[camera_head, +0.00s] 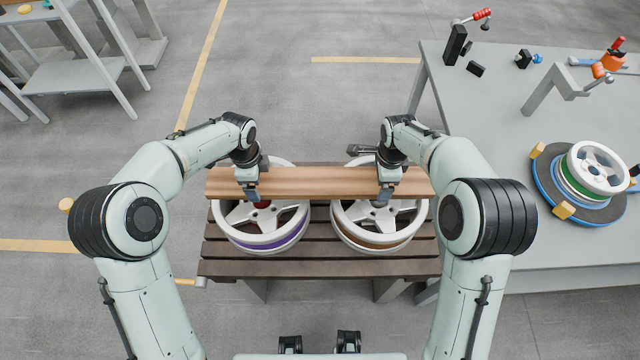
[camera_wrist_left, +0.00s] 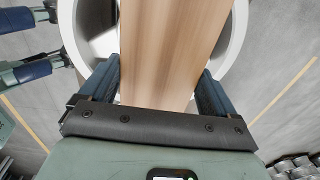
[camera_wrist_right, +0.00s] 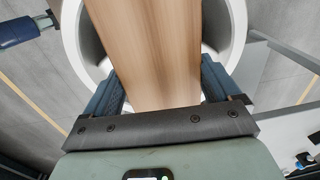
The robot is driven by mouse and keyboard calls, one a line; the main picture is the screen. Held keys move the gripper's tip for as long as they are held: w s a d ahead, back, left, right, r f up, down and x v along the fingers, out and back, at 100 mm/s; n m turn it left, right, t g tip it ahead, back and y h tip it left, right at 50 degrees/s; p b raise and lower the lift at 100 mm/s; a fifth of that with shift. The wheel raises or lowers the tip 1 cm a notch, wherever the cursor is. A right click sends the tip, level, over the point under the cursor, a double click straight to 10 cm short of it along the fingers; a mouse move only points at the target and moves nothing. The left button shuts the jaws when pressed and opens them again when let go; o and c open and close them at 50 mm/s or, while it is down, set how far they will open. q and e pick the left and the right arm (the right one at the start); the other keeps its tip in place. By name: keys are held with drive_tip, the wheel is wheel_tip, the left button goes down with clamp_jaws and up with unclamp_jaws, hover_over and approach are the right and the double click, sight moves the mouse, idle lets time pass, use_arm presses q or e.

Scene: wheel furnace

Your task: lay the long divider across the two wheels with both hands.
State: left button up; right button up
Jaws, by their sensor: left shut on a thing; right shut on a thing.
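The long divider (camera_head: 318,183) is a light brown wooden board. It lies level across the picture, over both wheels, and hides their upper middle parts. I cannot tell whether it touches the rims. The left wheel (camera_head: 262,240) is white with a purple band; the right wheel (camera_head: 375,240) is white with a brown band. My left gripper (camera_head: 250,190) is shut on the board near its left end. My right gripper (camera_head: 384,190) is shut on it near its right end. The board (camera_wrist_left: 172,50) runs between the left fingers in the left wrist view, and likewise in the right wrist view (camera_wrist_right: 150,50).
The wheels lie on a dark slatted wooden bench (camera_head: 320,267). A grey table (camera_head: 465,125) at the right holds another wheel (camera_head: 597,168) on a blue-edged round base, plus small tools. A grey shelf unit (camera_head: 85,75) stands at the far left. The floor behind the bench is clear.

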use_arm(q)
drive_tip(key=shift+s+r, duration=0.15)
use_arm(e)
drive_tip(key=shift+s+r, duration=0.15)
